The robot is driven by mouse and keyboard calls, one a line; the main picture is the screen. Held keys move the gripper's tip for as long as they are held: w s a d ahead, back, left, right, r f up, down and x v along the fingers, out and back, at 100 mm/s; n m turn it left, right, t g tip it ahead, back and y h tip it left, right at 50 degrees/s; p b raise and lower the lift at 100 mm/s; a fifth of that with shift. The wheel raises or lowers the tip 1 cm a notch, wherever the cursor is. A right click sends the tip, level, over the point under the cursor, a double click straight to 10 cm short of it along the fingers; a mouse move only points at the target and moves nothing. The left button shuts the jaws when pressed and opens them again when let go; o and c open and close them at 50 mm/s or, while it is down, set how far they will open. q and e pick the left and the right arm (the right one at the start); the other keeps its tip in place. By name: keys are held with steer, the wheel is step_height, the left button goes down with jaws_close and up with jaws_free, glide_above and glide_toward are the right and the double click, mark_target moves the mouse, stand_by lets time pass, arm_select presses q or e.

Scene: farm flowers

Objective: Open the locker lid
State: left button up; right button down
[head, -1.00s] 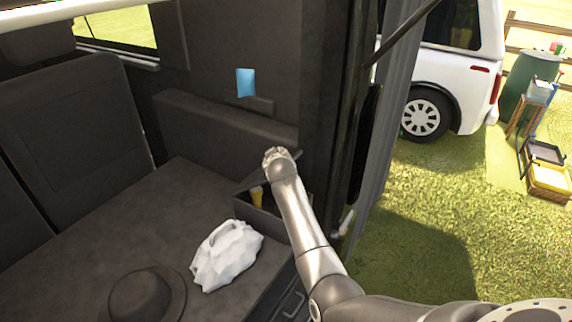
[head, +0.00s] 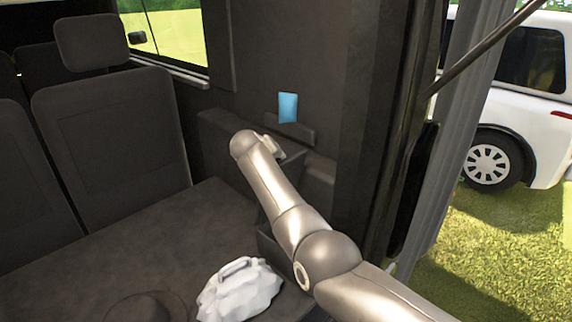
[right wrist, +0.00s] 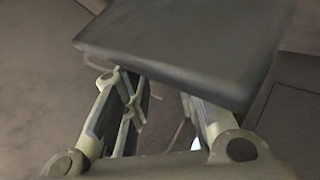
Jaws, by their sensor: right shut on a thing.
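The locker (head: 268,250) is a dark box at the right side of the vehicle's cargo floor, partly hidden by my right arm. Its dark lid (head: 292,163) is raised steeply, with much of it behind my arm. My right gripper (head: 268,145) is at the lid's upper part in the head view. In the right wrist view the lid (right wrist: 185,40) is a flat dark panel across the top, and my right gripper's fingers (right wrist: 160,95) are shut on its edge, with the tips partly hidden. The locker's inside is hidden in the head view. My left gripper is not in view.
A crumpled white bag (head: 240,288) and a dark hat (head: 150,306) lie on the cargo floor (head: 120,240). Dark seats (head: 110,140) stand at the left. A light blue card (head: 288,107) is on the side wall. A white van (head: 515,90) is outside at right.

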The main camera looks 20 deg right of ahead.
steer(key=shift+w+a+f, duration=0.1)
steer(key=shift+w+a, duration=0.2)
steer(key=shift+w, duration=0.05)
steer(key=shift+f, duration=0.1)
steer(key=c, duration=1.5)
jaws_free()
steer(key=shift+a, duration=0.1)
steer(key=shift+o, duration=1.2)
steer(key=shift+f, duration=0.15)
steer(key=shift+w, duration=0.25)
